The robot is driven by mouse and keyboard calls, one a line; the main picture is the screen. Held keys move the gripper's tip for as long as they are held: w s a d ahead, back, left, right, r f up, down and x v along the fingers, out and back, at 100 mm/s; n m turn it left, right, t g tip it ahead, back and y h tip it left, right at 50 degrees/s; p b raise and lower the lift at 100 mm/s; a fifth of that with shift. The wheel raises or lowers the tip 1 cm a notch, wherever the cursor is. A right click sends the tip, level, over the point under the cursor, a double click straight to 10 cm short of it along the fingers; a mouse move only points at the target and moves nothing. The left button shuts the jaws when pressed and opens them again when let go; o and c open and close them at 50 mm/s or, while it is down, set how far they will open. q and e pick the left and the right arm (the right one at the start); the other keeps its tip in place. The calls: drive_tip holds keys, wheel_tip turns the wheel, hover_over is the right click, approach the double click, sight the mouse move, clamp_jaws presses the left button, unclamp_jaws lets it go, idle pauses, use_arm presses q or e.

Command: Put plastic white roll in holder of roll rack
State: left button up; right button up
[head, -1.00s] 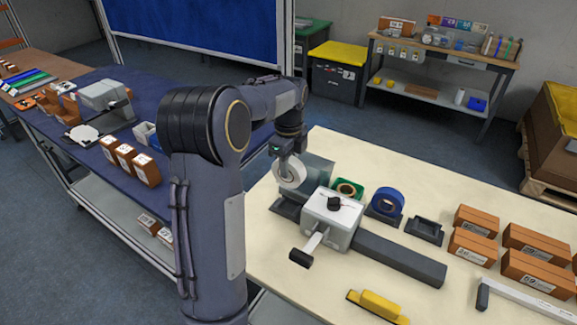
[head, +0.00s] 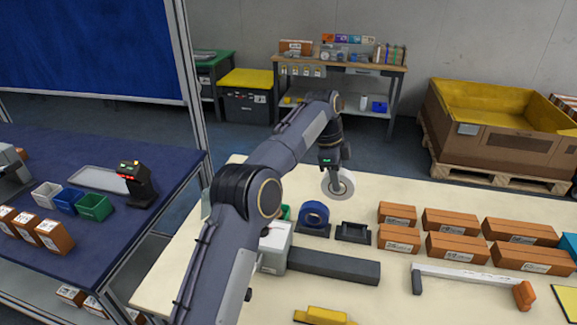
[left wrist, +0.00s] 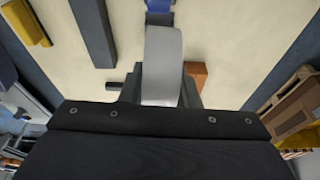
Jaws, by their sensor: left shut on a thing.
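The white plastic roll (head: 341,184) hangs upright from my left gripper (head: 333,166), which is shut on it. In the left wrist view the roll (left wrist: 162,65) sits between the dark fingers. In the head view it appears just above and behind the empty black holder (head: 353,232); I cannot tell the exact gap. Left of that holder, a blue roll (head: 314,214) stands in its holder. Part of a green holder (head: 285,212) shows behind my left arm, which hides the rest of the rack there. My right gripper is not in view.
Several brown boxes (head: 458,247) stand right of the empty holder. A grey-white device (head: 275,248) with a long dark bar (head: 330,266) lies in front of the rack. A yellow object (head: 322,316) is at the front. A white bar (head: 465,272) lies at right.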

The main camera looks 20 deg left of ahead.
sight(350, 194)
use_arm(q)
drive_tip(key=d+f, duration=0.2)
drive_tip(key=d, duration=0.5)
drive_tip(key=shift+n, duration=0.3)
drive_tip(key=shift+w+a+f, duration=0.1)
drive_tip(key=shift+a+f, duration=0.05)
drive_tip(key=shift+f, duration=2.45)
drive_tip(key=shift+w+a+f, duration=0.1)
drive_tip(key=shift+f, duration=2.45)
drive_tip(key=o, duration=1.1)
drive_tip(key=b+v, duration=0.1)
drive_tip(key=v, duration=0.6)
drive_tip(key=shift+s+a+r, duration=0.15)
drive_tip(key=shift+a+r, duration=0.1)
drive_tip(key=shift+r, duration=0.1)
